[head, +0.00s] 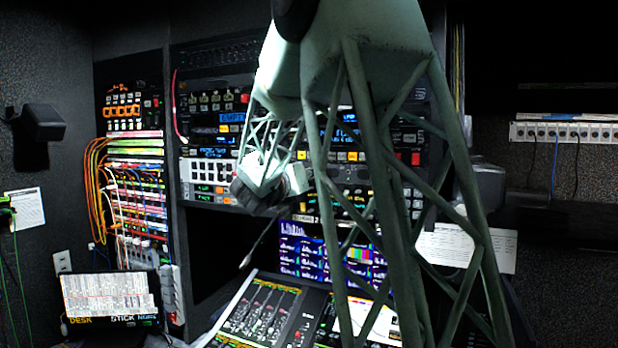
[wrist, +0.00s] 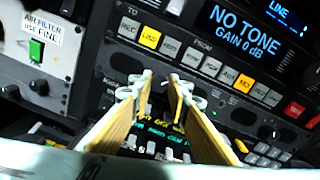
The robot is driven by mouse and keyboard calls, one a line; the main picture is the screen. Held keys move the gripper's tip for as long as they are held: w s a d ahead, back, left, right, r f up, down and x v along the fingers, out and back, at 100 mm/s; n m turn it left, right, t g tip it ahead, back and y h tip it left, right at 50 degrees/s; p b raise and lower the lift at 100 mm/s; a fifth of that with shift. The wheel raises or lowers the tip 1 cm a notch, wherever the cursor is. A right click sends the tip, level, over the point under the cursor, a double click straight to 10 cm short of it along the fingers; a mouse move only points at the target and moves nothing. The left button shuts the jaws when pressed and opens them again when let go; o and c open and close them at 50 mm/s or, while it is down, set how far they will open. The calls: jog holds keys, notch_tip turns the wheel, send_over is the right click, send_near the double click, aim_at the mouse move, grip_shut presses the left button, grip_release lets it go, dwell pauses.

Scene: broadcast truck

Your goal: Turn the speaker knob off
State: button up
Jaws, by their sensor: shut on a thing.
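In the wrist view, my gripper (wrist: 161,82) has its two long tan-sided fingers pointed at the lower part of a dark rack panel (wrist: 120,57). The fingertips are close together and shut on a small dark knob, apparently the speaker knob. The fingers hide most of it, so its setting and any label cannot be read. Above it on the panel are a row of lit buttons (wrist: 210,68) and a blue "NO TONE, GAIN 0 dB" display (wrist: 245,30). In the head view, my arm covers this part of the rack and the fingertips cannot be made out.
A green rocker switch (wrist: 36,50) is at upper left. In the head view, a fader desk (head: 270,315) and multi-picture screen (head: 302,252) lie below, and patch cables (head: 95,190) hang at left.

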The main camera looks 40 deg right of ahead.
jog(key=shift+n+g+p, duration=0.4)
jog(key=shift+n+p, duration=3.85)
jog(key=shift+n, duration=12.85)
jog(key=shift+f, duration=0.1)
jog(key=o, duration=0.8)
jog(key=shift+o, duration=0.2)
